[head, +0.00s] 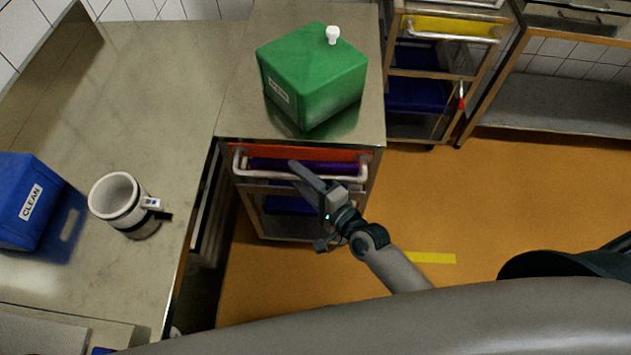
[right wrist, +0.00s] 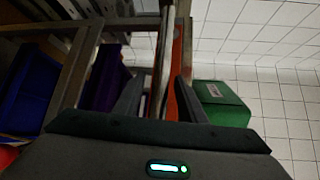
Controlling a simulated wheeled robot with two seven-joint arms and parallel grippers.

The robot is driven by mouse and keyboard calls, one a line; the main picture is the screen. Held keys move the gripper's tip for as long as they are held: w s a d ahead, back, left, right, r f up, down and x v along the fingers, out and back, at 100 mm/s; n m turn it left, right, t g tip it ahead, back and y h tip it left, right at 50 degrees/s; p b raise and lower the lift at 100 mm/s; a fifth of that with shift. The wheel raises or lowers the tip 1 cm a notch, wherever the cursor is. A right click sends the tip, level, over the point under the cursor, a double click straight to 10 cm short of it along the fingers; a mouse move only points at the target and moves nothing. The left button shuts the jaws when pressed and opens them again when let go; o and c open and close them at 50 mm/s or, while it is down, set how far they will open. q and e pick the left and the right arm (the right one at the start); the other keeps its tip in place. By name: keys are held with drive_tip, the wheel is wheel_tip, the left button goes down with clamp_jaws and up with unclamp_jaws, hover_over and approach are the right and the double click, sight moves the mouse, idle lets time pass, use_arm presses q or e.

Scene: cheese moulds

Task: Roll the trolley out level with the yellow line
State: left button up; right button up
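The trolley (head: 350,135) is a steel frame with a flat top, an orange-red front strip and a white bar handle (head: 240,165). It stands beside the steel counter, with purple and blue bins inside. The yellow line (head: 430,258) is a short stripe on the orange floor, nearer to me than the trolley's front. My right gripper (head: 303,176) is at the handle. In the right wrist view its fingers (right wrist: 159,98) are apart, with the pale handle bar and orange strip showing between them; contact cannot be told. My left gripper is not in view.
A green box (head: 312,80) with a white knob stands on the trolley. The counter (head: 130,60) at left holds a mug (head: 118,200) and a blue CLEAN box (head: 25,205). Another rack with a yellow strip (head: 450,26) stands at back right. The orange floor right of the trolley is clear.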

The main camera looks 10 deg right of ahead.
drive_tip(key=shift+s+d, duration=0.1)
drive_tip(key=b+v, duration=0.4)
drive_tip(key=v, duration=1.3)
drive_tip(key=shift+s+f, duration=0.1)
